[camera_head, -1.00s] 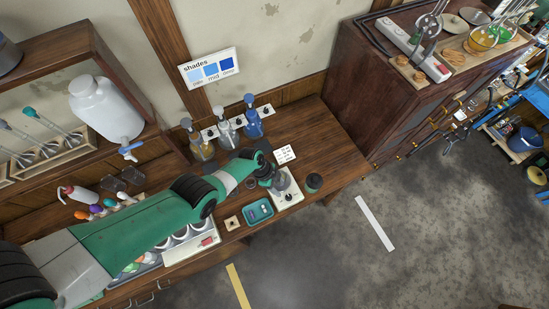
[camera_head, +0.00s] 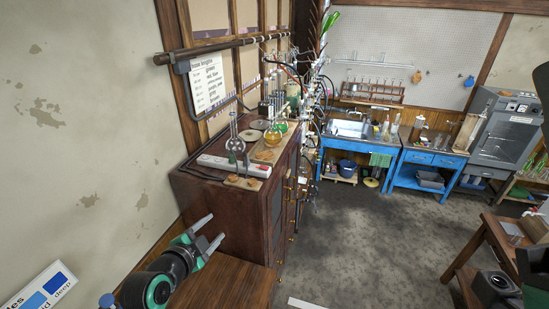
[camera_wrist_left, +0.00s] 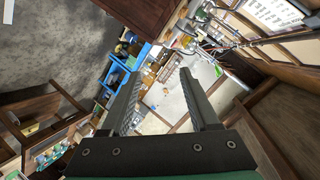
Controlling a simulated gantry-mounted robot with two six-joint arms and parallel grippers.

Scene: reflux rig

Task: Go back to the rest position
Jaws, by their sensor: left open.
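My left gripper (camera_head: 207,233) shows at the lower left of the head view, raised above the wooden bench (camera_head: 228,283). Its two fingers are apart with nothing between them, and they point toward the dark wooden cabinet (camera_head: 232,206). In the left wrist view the same open fingers (camera_wrist_left: 158,92) are seen against the far room, and they hold nothing. A dark and green part at the right edge of the head view is cut off, and I cannot tell whether it is mine. My right gripper does not show.
Glassware with a flask of yellow liquid (camera_head: 272,135) and a white power strip (camera_head: 234,166) stand on the cabinet. A shades sign (camera_head: 40,293) is at the lower left. Blue benches (camera_head: 357,158) and a grey oven (camera_head: 508,130) stand at the back. The middle floor is open.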

